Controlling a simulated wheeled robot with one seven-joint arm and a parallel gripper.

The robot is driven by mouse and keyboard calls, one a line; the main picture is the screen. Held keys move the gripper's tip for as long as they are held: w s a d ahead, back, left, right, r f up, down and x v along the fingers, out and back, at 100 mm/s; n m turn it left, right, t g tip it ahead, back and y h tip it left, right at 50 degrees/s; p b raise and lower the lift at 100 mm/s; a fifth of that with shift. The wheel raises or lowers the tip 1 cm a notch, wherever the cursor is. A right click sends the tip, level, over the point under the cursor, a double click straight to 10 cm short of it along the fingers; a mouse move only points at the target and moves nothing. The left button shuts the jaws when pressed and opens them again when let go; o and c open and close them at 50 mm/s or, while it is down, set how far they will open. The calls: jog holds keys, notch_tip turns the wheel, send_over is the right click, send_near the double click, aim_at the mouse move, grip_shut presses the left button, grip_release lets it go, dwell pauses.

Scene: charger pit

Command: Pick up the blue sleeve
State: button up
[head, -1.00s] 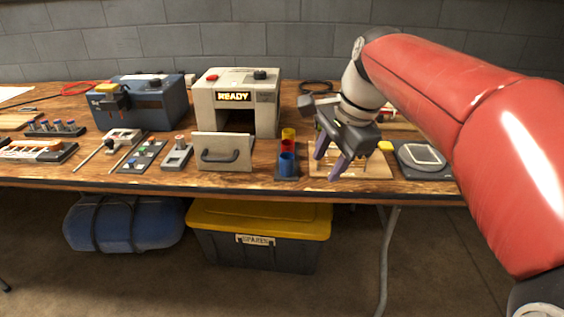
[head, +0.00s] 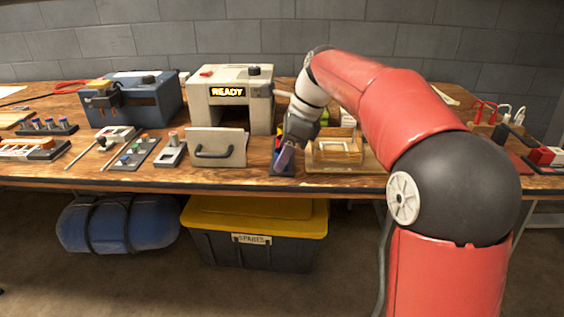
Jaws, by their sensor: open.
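My gripper (head: 283,158) points down over the small dark sleeve rack (head: 281,172) near the table's front edge, just right of the grey box's lowered door. Its purple fingers are open. The blue sleeve stood at the front of this rack in the earlier view. Now my gripper and wrist cover that spot, and I cannot clearly make out the blue sleeve or tell whether the fingers are around it or in front of it. The yellow and red sleeves behind it are also mostly hidden.
The grey READY box (head: 229,96) stands behind, its door (head: 217,148) lowered at the front. A wooden tray (head: 338,148) lies right of the rack. A blue machine (head: 134,99) and several small parts fill the left side. A yellow-lidded bin (head: 255,217) sits below.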

jog(key=shift+a+f, duration=0.15)
jog(key=shift+f, duration=0.15)
jog(key=shift+c, duration=0.4)
jog(key=c, duration=0.6)
jog(key=shift+r, duration=0.15)
jog(key=shift+c, duration=0.2)
